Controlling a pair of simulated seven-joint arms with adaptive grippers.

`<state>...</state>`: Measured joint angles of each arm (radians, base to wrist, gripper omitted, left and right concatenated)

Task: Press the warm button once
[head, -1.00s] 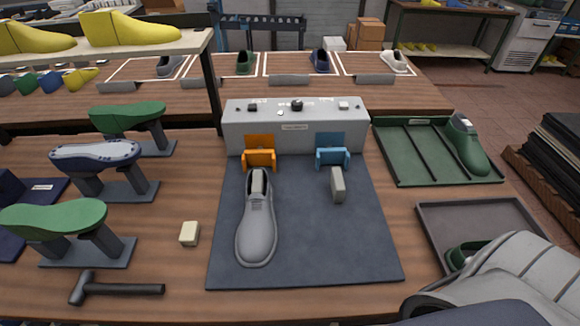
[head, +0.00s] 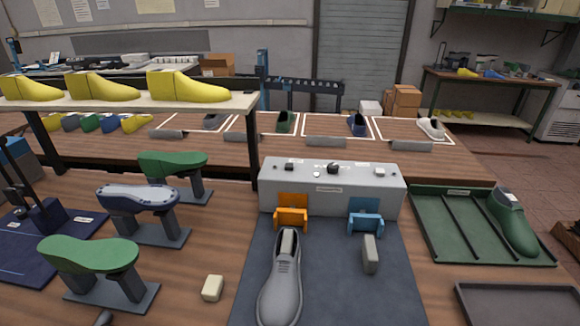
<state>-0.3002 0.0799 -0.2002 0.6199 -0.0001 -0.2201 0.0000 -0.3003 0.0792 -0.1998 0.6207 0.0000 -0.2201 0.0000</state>
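A grey control box (head: 330,199) stands at the back of a dark mat (head: 335,290). Small dark and light controls sit along its top, including a dark knob (head: 333,168), a small round white button (head: 317,174) and a pale block-like control (head: 380,172). Their labels are too small to read, so I cannot tell which is the warm button. An orange holder (head: 292,217) and a blue holder (head: 365,222) are at the box's front. A grey shoe (head: 281,283) lies below the orange holder. Neither of my grippers is in view.
A small grey block (head: 370,254) is on the mat below the blue holder. A green tray (head: 455,226) holds a green last (head: 512,222) at right; a grey tray (head: 520,305) is nearer. Stands with green soles (head: 88,254) and a cream block (head: 212,288) are left.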

